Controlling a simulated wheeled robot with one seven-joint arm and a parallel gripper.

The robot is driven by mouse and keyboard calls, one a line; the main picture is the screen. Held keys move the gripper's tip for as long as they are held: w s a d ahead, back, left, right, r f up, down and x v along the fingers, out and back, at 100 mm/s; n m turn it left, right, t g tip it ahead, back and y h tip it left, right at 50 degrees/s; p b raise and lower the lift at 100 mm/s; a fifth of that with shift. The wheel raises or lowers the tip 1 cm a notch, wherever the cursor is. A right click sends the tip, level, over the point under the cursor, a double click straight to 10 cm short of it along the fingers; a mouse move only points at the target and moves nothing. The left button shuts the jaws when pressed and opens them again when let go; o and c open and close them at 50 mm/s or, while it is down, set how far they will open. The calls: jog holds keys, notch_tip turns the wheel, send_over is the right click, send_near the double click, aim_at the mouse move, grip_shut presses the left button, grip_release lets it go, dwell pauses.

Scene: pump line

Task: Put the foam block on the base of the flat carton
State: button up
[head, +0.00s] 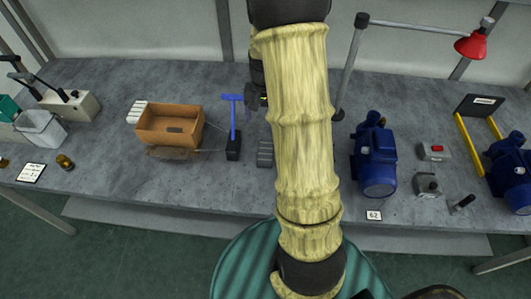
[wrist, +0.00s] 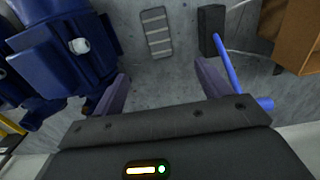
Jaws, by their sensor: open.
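The brown carton (head: 157,137) stands on the bench left of centre in the head view, with open top and a low flap at its front. Part of it shows at the right edge of the wrist view (wrist: 293,32). I cannot clearly make out the foam block; a small white ribbed block (head: 136,112) lies just left of the carton and may be it. My gripper (wrist: 162,88) is open and empty over the bench, right of the carton in the head view. My arm hides most of it there.
A black block (head: 233,148) with a blue T-shaped handle (head: 233,115) stands close to my gripper. A grey ribbed strip (wrist: 157,30) lies beside it. Blue pumps (head: 374,160) and a red lamp (head: 470,46) are to the right. Bench left of the carton is partly clear.

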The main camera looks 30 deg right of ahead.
jog(key=p, duration=0.1)
send_over(266, 151)
jog(key=f, duration=1.1)
jog(key=shift+w, duration=0.35)
jog(key=shift+f, duration=0.15)
jog(key=shift+s+f+p, duration=0.15)
jog(key=shift+f+p, duration=0.3)
jog(key=shift+f, duration=0.8)
jog(key=shift+s+f+p, duration=0.15)
jog(key=shift+f+p, duration=0.25)
jog(key=shift+f, duration=0.85)
jog(key=c, duration=1.1)
